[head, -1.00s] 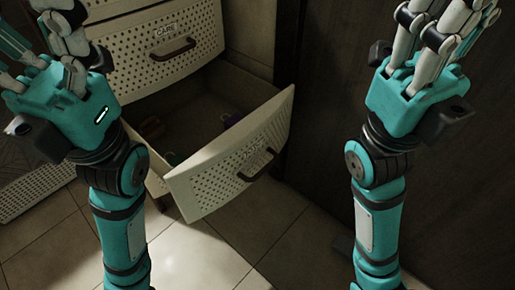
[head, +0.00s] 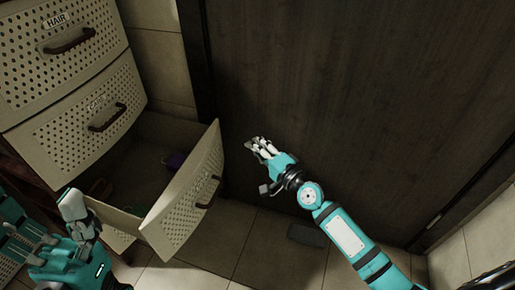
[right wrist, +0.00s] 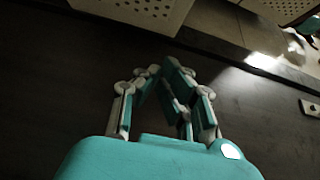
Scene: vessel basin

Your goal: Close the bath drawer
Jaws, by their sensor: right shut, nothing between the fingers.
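The open drawer (head: 184,200) is the lowest one clearly seen in a cream perforated cabinet. Its front panel stands out at an angle, with a dark handle (head: 209,191). I cannot read its label. My right gripper (head: 258,145) is to the right of the drawer front, apart from it, before the dark door. It is shut and empty; its fingers also show in the right wrist view (right wrist: 166,85). My left gripper (head: 52,222) is at the lower left, in front of the cabinet, with its fingers spread and nothing seen between them.
Two shut drawers (head: 75,125) are above, the upper labelled HAIR. A dark wooden door (head: 350,90) fills the right. A dark flat object (head: 307,235) lies at its foot on the tiled floor (head: 240,245).

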